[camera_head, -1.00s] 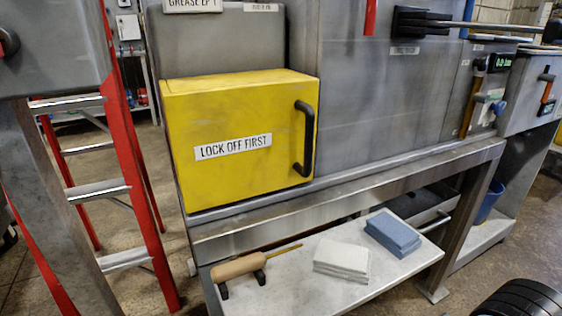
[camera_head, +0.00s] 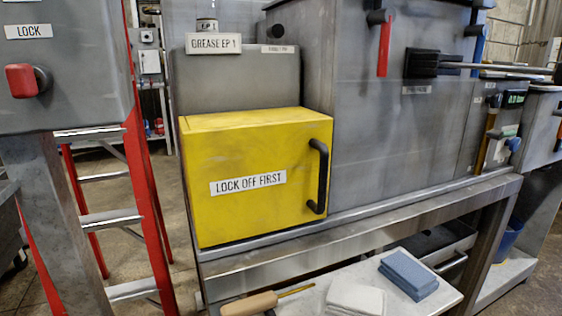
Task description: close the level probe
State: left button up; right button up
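No part in view carries a readable level probe label, so I cannot tell which one it is. Small fittings sit on the grey machine at the right: an upright brown-orange handle (camera_head: 487,138), a blue knob (camera_head: 513,144) and a dark display with green characters (camera_head: 515,97). Higher up are a hanging red handle (camera_head: 384,48) and a black block (camera_head: 421,63) with a metal rod running right. Neither of my grippers shows.
A yellow box (camera_head: 255,215) marked LOCK OFF FIRST, with a black handle (camera_head: 319,177), juts out in front. A red switch (camera_head: 22,81) and a red ladder (camera_head: 145,170) stand left. A low shelf (camera_head: 312,300) holds blue cloths (camera_head: 408,272), white cloths (camera_head: 355,298) and a wooden-handled tool (camera_head: 249,303).

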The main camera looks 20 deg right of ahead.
aim_at(557, 73)
jog(key=z, duration=1.85)
jog(key=k+l, duration=0.05)
jog(key=l, duration=0.05)
